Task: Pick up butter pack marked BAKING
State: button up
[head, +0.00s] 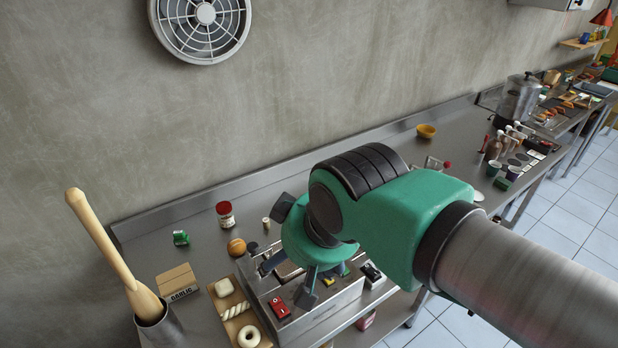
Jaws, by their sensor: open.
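My gripper (289,281), green with dark fingers, is open and points down over a steel box-shaped unit (322,312) on the counter. The gripper hides part of the unit's top. I can read no BAKING mark anywhere, so I cannot tell which thing is the butter pack. A red item (279,307) and a small yellow item (328,282) show on the unit near the fingers. I see nothing held between the fingers.
A board with pastries (240,318) lies beside the unit. A red-lidded jar (225,214) and an orange ball (236,247) stand behind. A yellow bowl (426,131) sits farther right.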

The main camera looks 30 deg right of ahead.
jog(key=w+d+f+g+h+p, duration=0.1)
jog(key=w+d+g+p, duration=0.1)
jog(key=w+d, duration=0.8)
jog(key=w+d+f+g+p, duration=0.1)
jog(key=w+d+f+p, duration=0.1)
jog(key=w+d, duration=0.75)
jog(key=w+d+f+g+p, duration=0.1)
jog(key=d+f, duration=0.9)
jog(key=d, duration=0.3)
jog(key=w+d+f+n+g+y+p, duration=0.1)
jog(key=w+d+f+p, duration=0.1)
jog(key=d+f, duration=0.8)
jog(key=d, duration=0.3)
jog(key=shift+d+g+p, duration=0.25)
jog(key=shift+g+p, duration=0.05)
jog(key=shift+f, duration=0.15)
jog(key=shift+f, duration=4.25)
